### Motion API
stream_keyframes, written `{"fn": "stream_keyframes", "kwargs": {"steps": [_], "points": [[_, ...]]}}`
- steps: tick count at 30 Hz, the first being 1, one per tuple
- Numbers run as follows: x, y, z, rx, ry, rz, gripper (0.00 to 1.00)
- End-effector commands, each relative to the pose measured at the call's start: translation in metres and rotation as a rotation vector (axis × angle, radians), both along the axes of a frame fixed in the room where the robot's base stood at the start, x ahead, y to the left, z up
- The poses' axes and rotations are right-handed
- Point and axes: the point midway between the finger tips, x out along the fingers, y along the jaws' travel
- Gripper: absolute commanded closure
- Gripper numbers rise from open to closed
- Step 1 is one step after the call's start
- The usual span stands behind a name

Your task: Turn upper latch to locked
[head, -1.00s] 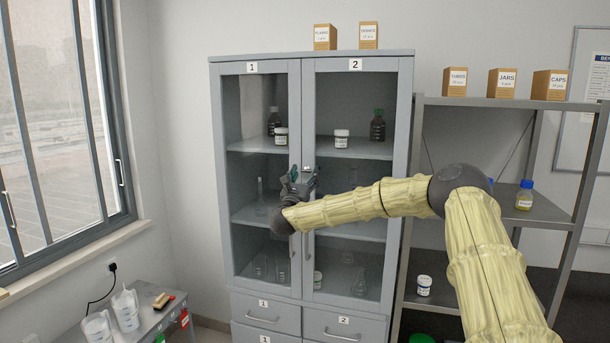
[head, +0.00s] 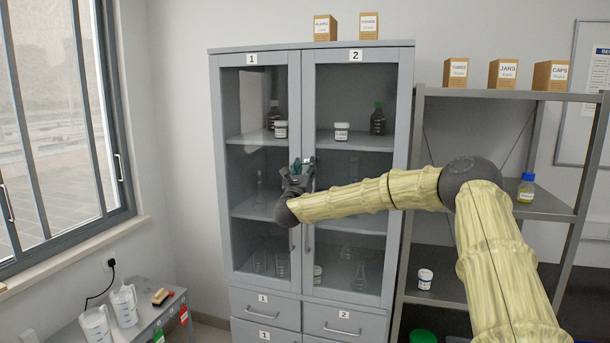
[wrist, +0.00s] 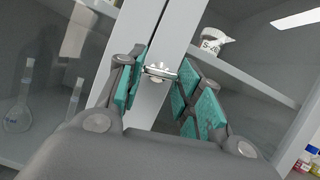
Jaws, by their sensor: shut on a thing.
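The upper latch (wrist: 161,71) is a small silvery metal piece on the seam between the two cabinet doors. In the wrist view it lies across the seam, between the teal finger pads. My gripper (wrist: 157,78) is shut on it, with one finger on each side. In the head view my gripper (head: 301,163) is at the seam, around the middle shelf's height, and hides the latch. The grey cabinet (head: 308,80) has glass doors numbered 1 and 2, both closed.
Door handles (head: 308,238) sit below my gripper along the seam. Bottles and jars stand behind the glass. An open shelf rack (head: 418,170) is on the right, with my arm in front. A bench (head: 166,322) with jugs is at the lower left, below the window.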

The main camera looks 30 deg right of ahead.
Motion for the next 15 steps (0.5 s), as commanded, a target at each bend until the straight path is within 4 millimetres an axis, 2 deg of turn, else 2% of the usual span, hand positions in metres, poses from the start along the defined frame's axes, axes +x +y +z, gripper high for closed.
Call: {"fn": "stream_keyframes", "kwargs": {"steps": [1,15], "points": [[-0.0011,-0.0011,-0.0058,-0.019,0.019,-0.001,0.88],[-0.0032,-0.0027,-0.0023,-0.272,0.315,0.001,0.88]]}}
